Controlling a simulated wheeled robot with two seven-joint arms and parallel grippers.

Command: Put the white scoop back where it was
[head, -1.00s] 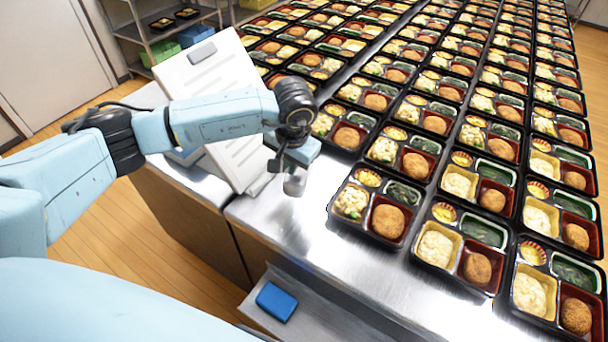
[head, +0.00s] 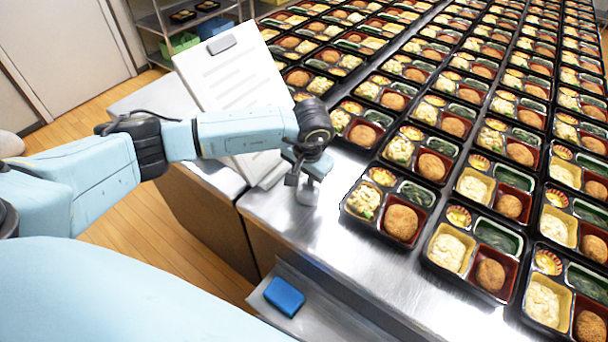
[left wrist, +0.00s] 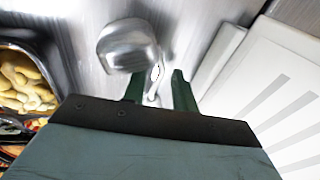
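The scoop (head: 307,194) looks pale grey and shiny. In the head view it hangs just under my left gripper (head: 305,172), over the near left part of the steel counter. In the left wrist view its rounded bowl (left wrist: 128,46) sticks out past the dark green fingers of my left gripper (left wrist: 158,84). Its handle runs between these fingers. The gripper looks shut on the handle, though the contact is partly hidden. Whether the bowl touches the counter is unclear. My right gripper is in neither view.
A white clipboard (head: 232,85) leans left of the gripper. Rows of filled bento trays (head: 428,182) cover the counter to the right, the nearest close to the scoop. A blue sponge (head: 284,297) lies on a lower ledge (head: 335,318). A strip of steel counter (head: 345,250) is bare.

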